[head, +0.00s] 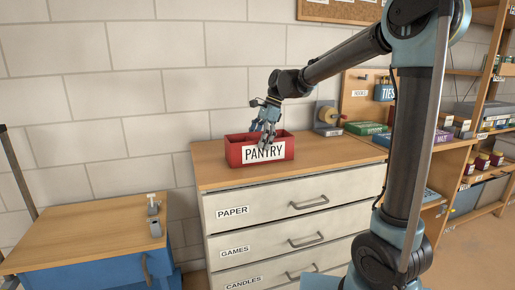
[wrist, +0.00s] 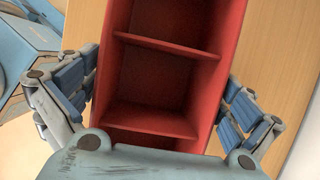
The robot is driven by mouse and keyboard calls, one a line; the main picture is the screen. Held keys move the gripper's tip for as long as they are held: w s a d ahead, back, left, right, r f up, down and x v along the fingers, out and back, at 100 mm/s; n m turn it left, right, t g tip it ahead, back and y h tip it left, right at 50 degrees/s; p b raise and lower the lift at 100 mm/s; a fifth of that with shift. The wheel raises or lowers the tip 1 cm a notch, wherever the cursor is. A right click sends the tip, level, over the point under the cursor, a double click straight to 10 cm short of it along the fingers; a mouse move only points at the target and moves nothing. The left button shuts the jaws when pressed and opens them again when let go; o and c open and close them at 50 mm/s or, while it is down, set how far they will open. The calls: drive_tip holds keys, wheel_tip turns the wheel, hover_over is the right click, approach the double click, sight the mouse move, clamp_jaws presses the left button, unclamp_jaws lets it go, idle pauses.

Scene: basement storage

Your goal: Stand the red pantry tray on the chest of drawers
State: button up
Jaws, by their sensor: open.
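The red tray labelled PANTRY (head: 236,155) stands upright on the wooden top of the chest of drawers (head: 330,158), near its left end. My gripper (head: 266,142) is just above and around the middle of the tray. In the wrist view the red tray (wrist: 168,80) shows empty compartments split by dividers. My gripper (wrist: 160,105) has one finger on each side of the tray, with its jaws open. Whether the fingers touch the tray walls I cannot tell. The chest has drawers labelled PAPER, GAMES and CANDLES, all shut.
A tape dispenser (head: 327,117) and green boxes (head: 366,128) stand right of the tray. A blue cabinet with a wooden top (head: 85,235) is at the left, with a small grey device (head: 154,215) on it. Shelves (head: 490,135) fill the right. The chest's front right top is clear.

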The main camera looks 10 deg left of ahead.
drive_tip(key=v, duration=0.9)
drive_tip(key=shift+d+r, duration=0.25)
drive_tip(key=shift+r, duration=0.1)
drive_tip(key=s+d+f+n+t+h, duration=0.1)
drive_tip(key=s+d+f+n, duration=0.3)
drive_tip(key=d, duration=0.7)
drive_tip(key=s+d+f+n+t, duration=0.2)
drive_tip(key=s+d+f, duration=0.35)
drive_tip(key=d, duration=0.65)
drive_tip(key=s+d+f+n+t+h, duration=0.1)
drive_tip(key=s+d+f+n, duration=0.4)
drive_tip(key=s+d+f, duration=0.9)
wheel_tip(320, 180, down, 2)
drive_tip(key=shift+s+d+f+n+t+h, duration=0.1)
drive_tip(key=shift+s+d+n+t+h, duration=0.2)
drive_tip(key=shift+h, duration=0.6)
drive_tip(key=shift+w+a, duration=0.1)
